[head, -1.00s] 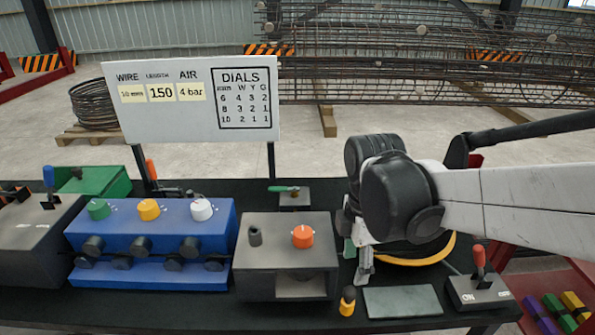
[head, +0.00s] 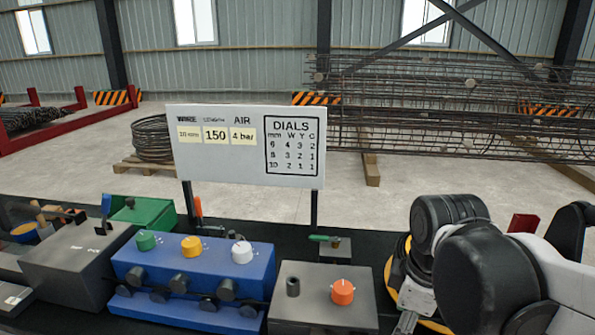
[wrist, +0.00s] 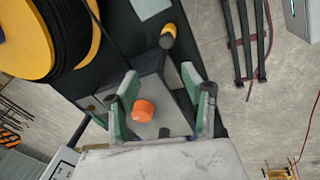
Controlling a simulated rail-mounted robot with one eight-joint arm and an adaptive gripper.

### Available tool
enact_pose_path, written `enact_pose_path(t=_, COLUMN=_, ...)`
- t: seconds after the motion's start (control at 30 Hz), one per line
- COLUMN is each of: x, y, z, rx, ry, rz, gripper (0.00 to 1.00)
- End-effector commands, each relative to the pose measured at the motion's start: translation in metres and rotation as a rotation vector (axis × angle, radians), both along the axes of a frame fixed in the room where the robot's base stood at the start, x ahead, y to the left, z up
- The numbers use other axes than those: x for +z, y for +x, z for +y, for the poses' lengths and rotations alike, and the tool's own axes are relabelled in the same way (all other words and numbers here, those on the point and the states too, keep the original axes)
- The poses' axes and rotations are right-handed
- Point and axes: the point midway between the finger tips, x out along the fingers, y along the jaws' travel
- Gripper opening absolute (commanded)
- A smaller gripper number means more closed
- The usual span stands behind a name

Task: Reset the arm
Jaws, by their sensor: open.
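My gripper (wrist: 166,88) shows in the wrist view with its two green-and-grey fingers spread apart. Nothing is held between them. Beyond the fingers is the grey box (wrist: 152,82) with the orange knob (wrist: 143,110). I cannot tell the exact gap between fingers and box. In the head view my arm is at the lower right, and its wrist hides most of the gripper. The same grey box (head: 320,312) with its orange knob (head: 342,291) stands to the left of my arm.
A blue box (head: 205,260) with green, yellow and white dials stands left of the grey box. A sign board (head: 245,145) rises behind on posts. A yellow-rimmed black reel (wrist: 30,40) lies close to my arm. Rebar cages (head: 460,110) lie far behind.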

Motion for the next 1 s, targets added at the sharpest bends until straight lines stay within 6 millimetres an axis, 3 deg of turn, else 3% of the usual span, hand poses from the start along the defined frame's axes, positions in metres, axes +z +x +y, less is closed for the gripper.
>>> enact_pose_path(t=0.3, x=0.016, y=-0.016, z=0.0, rx=-0.632, ry=0.208, rz=-0.262, gripper=0.44)
enact_pose_path(t=0.5, x=0.023, y=-0.022, z=0.0, rx=-0.907, ry=0.361, rz=-0.363, gripper=0.44)
enact_pose_path(t=0.7, x=0.027, y=-0.023, z=0.001, rx=-1.008, ry=0.428, rz=-0.396, gripper=0.44)
enact_pose_path(t=1.0, x=0.027, y=-0.023, z=0.001, rx=-1.013, ry=0.43, rz=-0.396, gripper=0.44)
